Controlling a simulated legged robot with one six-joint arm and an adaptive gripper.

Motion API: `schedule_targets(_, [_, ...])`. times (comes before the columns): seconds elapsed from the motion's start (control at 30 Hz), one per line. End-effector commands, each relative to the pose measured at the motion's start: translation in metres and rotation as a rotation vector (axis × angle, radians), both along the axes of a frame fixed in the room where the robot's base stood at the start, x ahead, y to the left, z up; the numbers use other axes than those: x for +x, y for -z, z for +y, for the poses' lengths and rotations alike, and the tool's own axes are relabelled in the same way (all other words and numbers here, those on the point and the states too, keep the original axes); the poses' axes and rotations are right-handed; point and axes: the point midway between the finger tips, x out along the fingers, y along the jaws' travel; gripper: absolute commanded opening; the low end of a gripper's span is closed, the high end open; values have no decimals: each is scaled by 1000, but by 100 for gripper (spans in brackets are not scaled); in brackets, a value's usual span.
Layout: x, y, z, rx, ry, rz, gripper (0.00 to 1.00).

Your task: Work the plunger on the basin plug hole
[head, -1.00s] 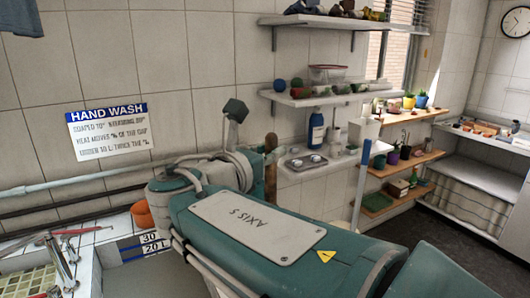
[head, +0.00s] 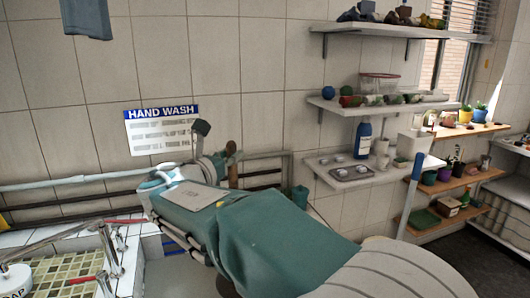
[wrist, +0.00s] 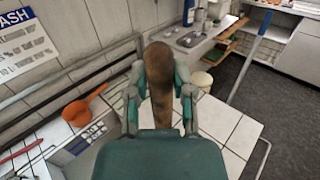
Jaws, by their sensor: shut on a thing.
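My gripper (wrist: 161,100) is shut on a brown wooden handle (wrist: 159,62), whose rounded end sticks up between the fingers in the wrist view. In the head view the handle (head: 231,150) stands roughly upright beside my gripper, near the tiled wall. The handle's lower end is hidden behind my gripper and arm, so I cannot see a plunger cup on it. A grey basin (head: 168,275) shows partly at the lower left of my arm in the head view. Its plug hole is not visible.
Pipes (head: 70,183) run along the wall. Shelves (head: 375,108) and a ledge with a tray (head: 345,171) stand right.

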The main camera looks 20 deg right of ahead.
Motion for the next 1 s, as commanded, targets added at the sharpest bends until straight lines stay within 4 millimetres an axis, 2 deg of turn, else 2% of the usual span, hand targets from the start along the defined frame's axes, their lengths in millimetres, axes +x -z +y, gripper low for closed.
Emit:
schedule_targets(0.1, [24, 14, 22, -1, -44, 3, 0])
schedule_targets(0.33, [47, 31, 45, 4, -94, 4, 0])
schedule_targets(0.57, [51, 40, 49, 5, -102, 5, 0])
schedule_targets(1.0, [51, 84, 49, 2, -101, 6, 0])
